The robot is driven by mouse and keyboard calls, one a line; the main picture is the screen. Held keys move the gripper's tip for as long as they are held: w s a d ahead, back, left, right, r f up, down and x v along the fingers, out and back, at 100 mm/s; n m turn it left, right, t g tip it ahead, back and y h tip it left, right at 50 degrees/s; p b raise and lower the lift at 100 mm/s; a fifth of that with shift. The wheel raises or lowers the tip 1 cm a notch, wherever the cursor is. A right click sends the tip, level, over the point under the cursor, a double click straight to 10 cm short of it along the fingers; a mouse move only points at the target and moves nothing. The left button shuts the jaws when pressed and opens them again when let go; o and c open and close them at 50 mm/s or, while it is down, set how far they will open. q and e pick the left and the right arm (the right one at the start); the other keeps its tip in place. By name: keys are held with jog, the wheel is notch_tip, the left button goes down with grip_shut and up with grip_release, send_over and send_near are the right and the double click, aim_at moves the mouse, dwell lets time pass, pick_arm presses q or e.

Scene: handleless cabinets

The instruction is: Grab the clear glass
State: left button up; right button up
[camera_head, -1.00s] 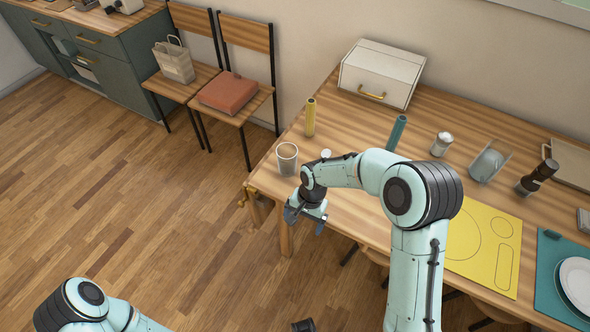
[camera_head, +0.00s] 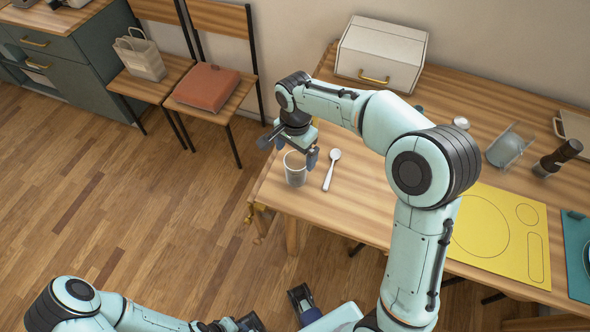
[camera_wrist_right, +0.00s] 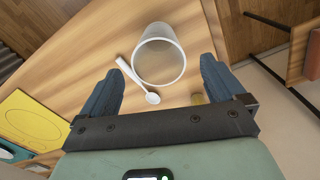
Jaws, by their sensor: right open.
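The clear glass (camera_head: 295,170) stands upright near the left end of the wooden table. In the right wrist view the glass (camera_wrist_right: 160,56) lies between and just beyond the fingertips. My right gripper (camera_head: 290,150) is open above and behind the glass, with its fingers pointing down toward it. The right wrist view shows the fingers (camera_wrist_right: 160,82) spread wide with nothing held between them. I cannot tell whether a finger touches the glass. Parts of my left arm show at the bottom edge, but its jaws are not clear.
A white spoon (camera_head: 332,170) lies right beside the glass. A white box (camera_head: 382,52) stands at the back of the table. A yellow board (camera_head: 495,235) and a dark mill (camera_head: 557,158) are farther right.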

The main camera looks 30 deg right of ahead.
aim_at(295, 158)
notch_tip(295, 158, down, 3)
jog(key=shift+w+f, duration=0.1)
notch_tip(295, 158, down, 5)
jog(key=shift+f+b, duration=0.1)
jog(key=shift+b, duration=0.3)
jog(key=c, duration=1.2)
